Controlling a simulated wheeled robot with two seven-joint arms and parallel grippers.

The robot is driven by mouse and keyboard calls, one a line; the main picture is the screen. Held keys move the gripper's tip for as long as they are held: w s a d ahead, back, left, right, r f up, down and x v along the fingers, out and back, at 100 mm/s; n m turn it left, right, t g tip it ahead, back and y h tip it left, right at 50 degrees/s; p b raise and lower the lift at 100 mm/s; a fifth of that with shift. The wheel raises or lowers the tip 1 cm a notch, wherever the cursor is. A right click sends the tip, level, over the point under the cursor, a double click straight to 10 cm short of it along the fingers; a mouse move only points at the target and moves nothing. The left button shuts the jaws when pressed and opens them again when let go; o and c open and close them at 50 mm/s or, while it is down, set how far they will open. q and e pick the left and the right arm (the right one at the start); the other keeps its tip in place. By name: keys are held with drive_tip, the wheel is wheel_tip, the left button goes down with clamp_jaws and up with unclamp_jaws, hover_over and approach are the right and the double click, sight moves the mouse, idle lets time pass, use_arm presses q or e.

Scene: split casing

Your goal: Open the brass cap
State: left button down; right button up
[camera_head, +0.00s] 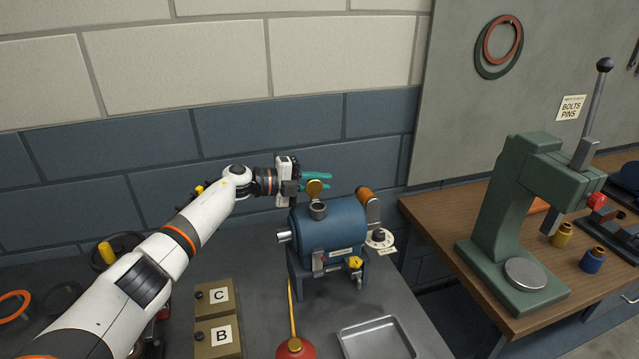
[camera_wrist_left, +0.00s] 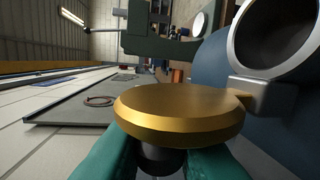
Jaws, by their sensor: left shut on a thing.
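The brass cap (camera_head: 314,187) stands tilted up above the short grey filler neck (camera_head: 318,210) on top of the blue casing (camera_head: 332,232). The neck's mouth is uncovered and looks dark inside. My left gripper (camera_head: 317,181) has teal fingers at the cap and is shut on it. In the left wrist view the cap (camera_wrist_left: 180,112) is a broad golden disc between the teal fingertips. A small hinge lug joins it to the neck (camera_wrist_left: 275,40) at the right. My right gripper is not in view.
An oil can (camera_head: 294,348) with a long yellow spout stands in front of the casing. A grey metal tray (camera_head: 377,322) lies at its right front. A green press (camera_head: 515,230) is on the wooden bench.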

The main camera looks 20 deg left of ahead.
use_arm(q)
drive_tip(key=shift+w+a+f+n+b, duration=0.2)
drive_tip(key=shift+n+b, duration=0.1)
drive_tip(key=shift+n, duration=0.5)
drive_tip(key=c, duration=1.3)
unclamp_jaws()
drive_tip(key=shift+b+v, duration=1.65)
drive_tip(key=shift+v, duration=4.35)
drive_tip(key=shift+w+f, duration=0.1)
drive_tip(key=shift+f, duration=0.05)
